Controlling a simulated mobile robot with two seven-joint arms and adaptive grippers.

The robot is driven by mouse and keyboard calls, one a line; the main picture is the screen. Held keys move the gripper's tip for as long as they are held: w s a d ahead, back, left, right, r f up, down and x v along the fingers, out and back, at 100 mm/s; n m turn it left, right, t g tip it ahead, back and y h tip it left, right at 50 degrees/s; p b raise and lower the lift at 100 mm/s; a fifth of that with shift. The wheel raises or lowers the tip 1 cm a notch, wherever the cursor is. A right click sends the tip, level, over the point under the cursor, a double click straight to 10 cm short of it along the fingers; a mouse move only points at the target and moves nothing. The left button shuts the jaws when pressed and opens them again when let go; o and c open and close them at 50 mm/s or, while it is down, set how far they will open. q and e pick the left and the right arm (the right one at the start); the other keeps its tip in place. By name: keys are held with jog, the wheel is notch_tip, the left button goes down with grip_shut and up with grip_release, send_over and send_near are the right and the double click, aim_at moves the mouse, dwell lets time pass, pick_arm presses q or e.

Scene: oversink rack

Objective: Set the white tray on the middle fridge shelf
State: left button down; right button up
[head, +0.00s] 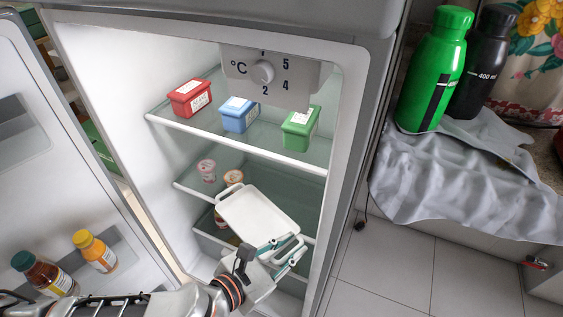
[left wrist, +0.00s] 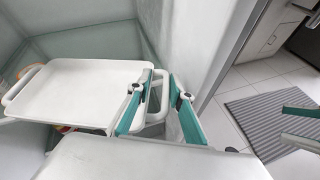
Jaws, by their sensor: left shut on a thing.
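The white tray (head: 258,215) is inside the open fridge at the level of the middle shelf (head: 185,184). I cannot tell whether it rests on the shelf or hangs just above it. My left gripper (head: 279,249) is shut on the tray's near handle. In the left wrist view the tray (left wrist: 78,92) reaches away to the left, and the gripper's teal fingers (left wrist: 158,103) close around its handle (left wrist: 158,98). The tray hides part of the shelf and some cups below.
The top shelf holds a red box (head: 190,98), a blue box (head: 239,114) and a green box (head: 300,128). Small cups (head: 207,170) stand behind the tray on the left. The open door (head: 60,150) with bottles (head: 95,251) is at left. The fridge's side wall is close at right.

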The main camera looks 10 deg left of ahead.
pick_arm(q)
jog(key=b, duration=0.4)
send_over(316, 209)
jog(key=f+b, duration=0.1)
jog(key=s+f, duration=0.1)
jog(key=f, duration=0.1)
jog(key=shift+f+b, duration=0.2)
jog(key=shift+b, duration=0.15)
jog(key=shift+f, duration=0.15)
jog(key=shift+f+b, duration=0.3)
jog(key=shift+b, duration=0.05)
jog(key=f+b, duration=0.2)
jog(key=f, duration=0.1)
jog(key=shift+w+f, duration=0.1)
jog(key=shift+w, duration=0.35)
jog(key=shift+r, duration=0.4)
jog(key=shift+f, duration=0.25)
jog(key=c, duration=1.8)
grip_release()
jog(key=shift+c, duration=0.2)
jog(key=shift+o, duration=0.3)
pick_arm(e)
jog(key=a+r+m+t+y, duration=0.1)
jog(key=a+m+y, duration=0.1)
jog(key=a+m, duration=0.3)
jog(key=a, duration=0.3)
jog(key=shift+s+m, duration=0.25)
jog(key=shift+m, duration=0.15)
